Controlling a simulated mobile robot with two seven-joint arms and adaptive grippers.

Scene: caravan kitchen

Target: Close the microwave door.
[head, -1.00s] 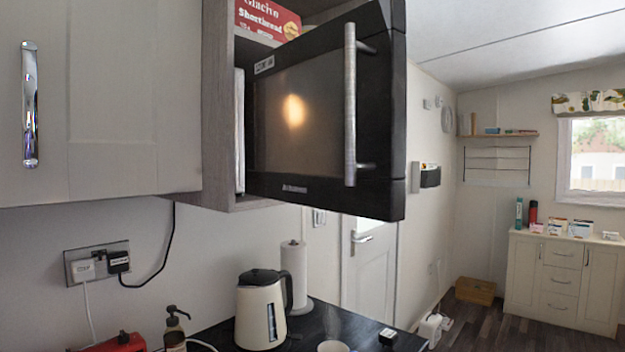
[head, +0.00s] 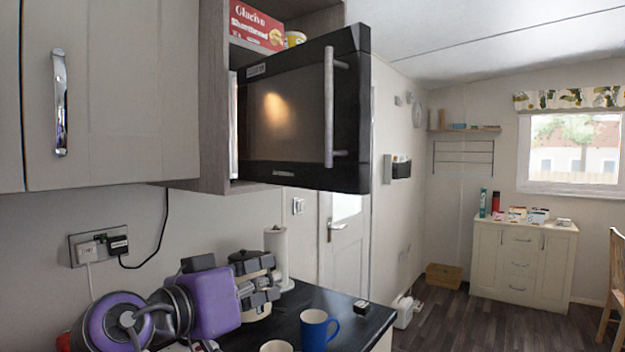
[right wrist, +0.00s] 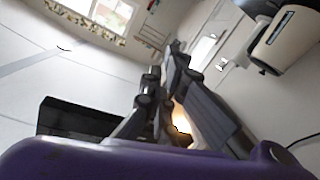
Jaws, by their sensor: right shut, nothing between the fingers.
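The black microwave door (head: 300,115) stands out from the wall cabinet's front, open, with a pale strip of the microwave behind its left edge. Its upright silver handle (head: 330,108) is on the right of its face. My right gripper (head: 268,289) is shut and empty, below and left of the door, in front of the kettle, touching neither door nor handle. In the right wrist view the shut fingers (right wrist: 168,62) are in the middle, and a dark slab, seemingly the door (right wrist: 75,118), lies to the left. My left gripper is not in view.
A cream kettle (head: 250,311) and a paper roll (head: 281,255) stand on the black counter (head: 350,312) behind my gripper. A blue mug (head: 318,330) and a pale cup (head: 277,346) stand near the front. A red shortbread box (head: 257,25) sits above the microwave.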

